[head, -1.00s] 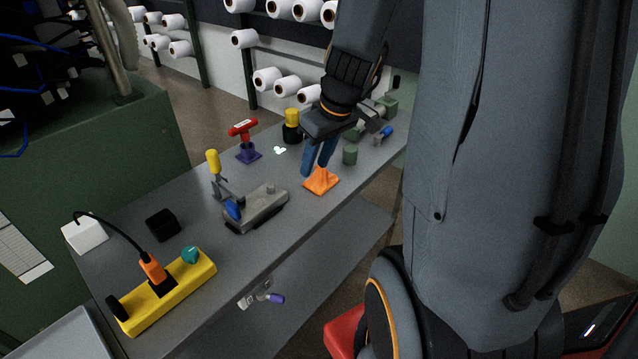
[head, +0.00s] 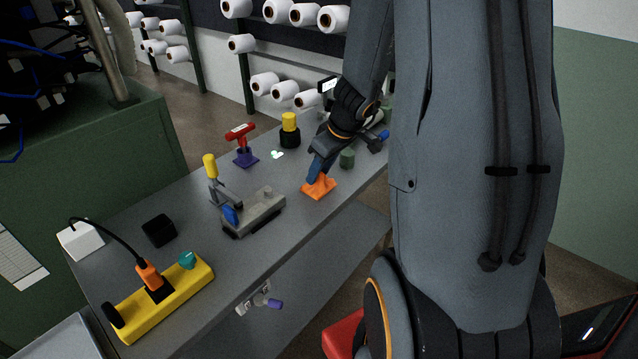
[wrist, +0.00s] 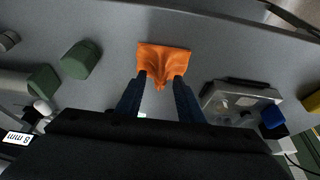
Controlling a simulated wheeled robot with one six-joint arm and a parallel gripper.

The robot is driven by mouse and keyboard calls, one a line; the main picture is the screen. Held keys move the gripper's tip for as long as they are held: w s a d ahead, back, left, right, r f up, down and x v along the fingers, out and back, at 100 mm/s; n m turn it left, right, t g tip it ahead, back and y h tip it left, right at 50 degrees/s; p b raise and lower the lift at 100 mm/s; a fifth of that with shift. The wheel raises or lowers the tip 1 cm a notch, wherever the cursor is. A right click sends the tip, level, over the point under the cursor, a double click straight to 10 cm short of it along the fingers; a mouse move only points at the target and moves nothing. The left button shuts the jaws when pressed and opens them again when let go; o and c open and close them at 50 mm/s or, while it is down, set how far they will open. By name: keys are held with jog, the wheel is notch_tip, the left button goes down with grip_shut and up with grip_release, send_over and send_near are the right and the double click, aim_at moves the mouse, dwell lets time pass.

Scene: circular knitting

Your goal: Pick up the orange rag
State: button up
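The orange rag (head: 320,188) lies crumpled, with a raised middle, on the grey table near its front edge. In the wrist view the rag (wrist: 164,58) lies just beyond my fingertips, its peak pointing between them. My gripper (head: 313,178) is low over the rag in the head view, its blue fingers at the rag's left and back side. In the wrist view my gripper (wrist: 160,78) is open, one finger on each side of the rag's peak. I cannot tell whether the fingers touch the cloth.
A grey device with a blue knob (head: 252,212) sits left of the rag. A green block (head: 347,158) stands behind it. A red-handled tool (head: 241,143), a yellow-topped black item (head: 290,130) and a yellow power strip (head: 165,298) are also on the table (head: 240,265).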

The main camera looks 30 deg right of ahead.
jog(key=shift+w+f, duration=0.2)
jog(key=shift+f, duration=0.3)
grip_shut()
